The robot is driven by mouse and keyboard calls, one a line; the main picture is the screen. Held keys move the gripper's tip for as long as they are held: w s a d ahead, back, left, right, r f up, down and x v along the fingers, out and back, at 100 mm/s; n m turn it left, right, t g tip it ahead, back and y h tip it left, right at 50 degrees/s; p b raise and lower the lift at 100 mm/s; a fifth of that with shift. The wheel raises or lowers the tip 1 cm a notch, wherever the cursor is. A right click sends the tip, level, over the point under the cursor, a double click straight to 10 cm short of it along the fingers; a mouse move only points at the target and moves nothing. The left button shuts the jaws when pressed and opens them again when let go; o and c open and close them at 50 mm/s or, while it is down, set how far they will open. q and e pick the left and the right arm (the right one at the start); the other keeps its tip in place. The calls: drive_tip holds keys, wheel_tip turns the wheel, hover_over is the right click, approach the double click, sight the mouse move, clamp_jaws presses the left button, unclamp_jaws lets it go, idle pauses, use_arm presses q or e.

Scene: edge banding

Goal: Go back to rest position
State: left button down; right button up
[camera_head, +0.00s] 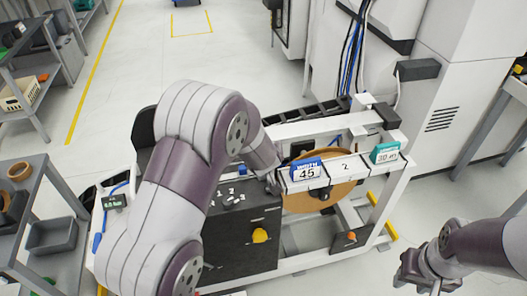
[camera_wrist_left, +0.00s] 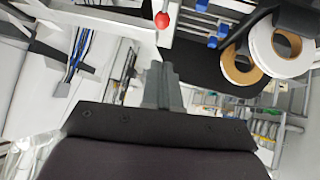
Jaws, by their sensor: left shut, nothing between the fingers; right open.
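My left arm reaches over the edge banding machine in the head view and hides part of it. The left gripper (camera_head: 272,184) is small and partly hidden there, at the machine's front beside the blue tag. In the left wrist view the left gripper (camera_wrist_left: 163,85) has its fingers together with nothing between them. My right gripper (camera_head: 418,275) is at the lower right of the head view, open and empty, above the floor and apart from the machine.
A grey bin (camera_head: 54,235) sits on a left shelf. The wrist view shows a white roll (camera_wrist_left: 280,48) and a red knob (camera_wrist_left: 162,20).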

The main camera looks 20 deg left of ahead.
use_arm(q)
drive_tip(key=s+d+f+m+g+h, duration=0.2)
drive_tip(key=s+d+g, duration=0.1)
drive_tip(key=s, duration=0.3)
drive_tip(key=s+d+f+m+g+h, duration=0.1)
drive_tip(key=s+d+f+g+h, duration=0.1)
drive_tip(key=s, duration=0.5)
drive_tip(key=s+a+r+m+g, duration=0.1)
drive_tip(key=s+r, duration=0.1)
drive_tip(key=s, duration=0.3)
drive_tip(key=s+a+r+m+g, duration=0.1)
drive_tip(key=s+r+m, duration=0.1)
drive_tip(key=s, duration=0.4)
drive_tip(key=shift+s+r+g+y, duration=0.2)
drive_tip(key=shift+r+g+y, duration=0.05)
drive_tip(key=shift+g+y, duration=0.15)
drive_tip(key=shift+a, duration=0.1)
